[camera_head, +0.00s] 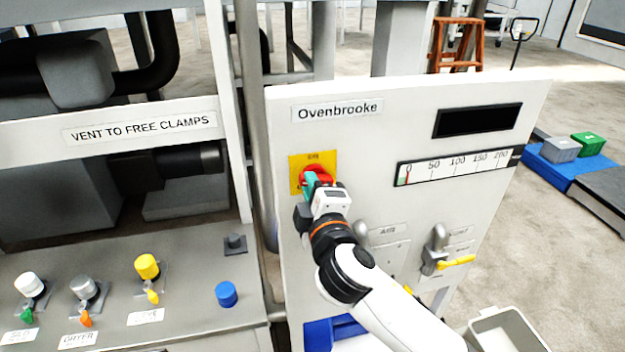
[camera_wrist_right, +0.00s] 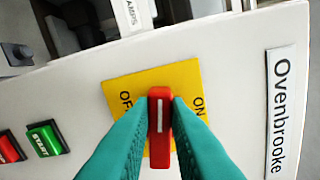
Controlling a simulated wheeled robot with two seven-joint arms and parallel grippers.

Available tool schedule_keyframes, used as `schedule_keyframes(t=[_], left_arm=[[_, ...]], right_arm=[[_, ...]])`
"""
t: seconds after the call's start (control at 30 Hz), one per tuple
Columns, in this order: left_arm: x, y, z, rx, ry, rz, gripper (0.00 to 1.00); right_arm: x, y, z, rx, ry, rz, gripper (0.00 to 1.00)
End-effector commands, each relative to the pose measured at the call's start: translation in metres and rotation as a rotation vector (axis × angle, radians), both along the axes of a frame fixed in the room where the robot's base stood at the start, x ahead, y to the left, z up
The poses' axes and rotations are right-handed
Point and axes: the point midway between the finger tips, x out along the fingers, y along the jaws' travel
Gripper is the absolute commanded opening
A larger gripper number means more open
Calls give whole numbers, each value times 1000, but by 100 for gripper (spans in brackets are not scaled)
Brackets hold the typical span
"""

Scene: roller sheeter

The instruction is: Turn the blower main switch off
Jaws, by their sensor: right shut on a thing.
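The blower main switch is a red rotary handle (camera_wrist_right: 159,150) on a yellow plate (camera_wrist_right: 182,78) marked OFF and ON. In the wrist view OFF is left of the handle and ON right; the handle's white line runs up the picture between them. In the head view the yellow plate (camera_head: 313,157) is at the left of the white Ovenbrooke panel, the red switch (camera_head: 315,170) partly hidden by my gripper. My right gripper (camera_head: 311,183) has its teal fingers shut on the handle from both sides; they also show in the wrist view (camera_wrist_right: 160,125). My left gripper is out of view.
A green START button (camera_wrist_right: 46,138) and a red button (camera_wrist_right: 9,147) sit near the switch. Yellow-handled lever (camera_head: 455,262) and a scale (camera_head: 458,166) are further right on the panel. A console with several knobs, one yellow (camera_head: 147,266), stands at left.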

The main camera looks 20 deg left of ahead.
Motion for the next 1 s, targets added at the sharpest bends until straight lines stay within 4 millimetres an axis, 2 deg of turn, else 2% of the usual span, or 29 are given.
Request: schedule_keyframes(t=[0.4, 1.0], left_arm=[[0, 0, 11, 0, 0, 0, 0], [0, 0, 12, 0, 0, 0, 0]], right_arm=[[0, 0, -3, -184, -123, 1, 0], [0, 0, -5, -219, -147, 0, 0]])
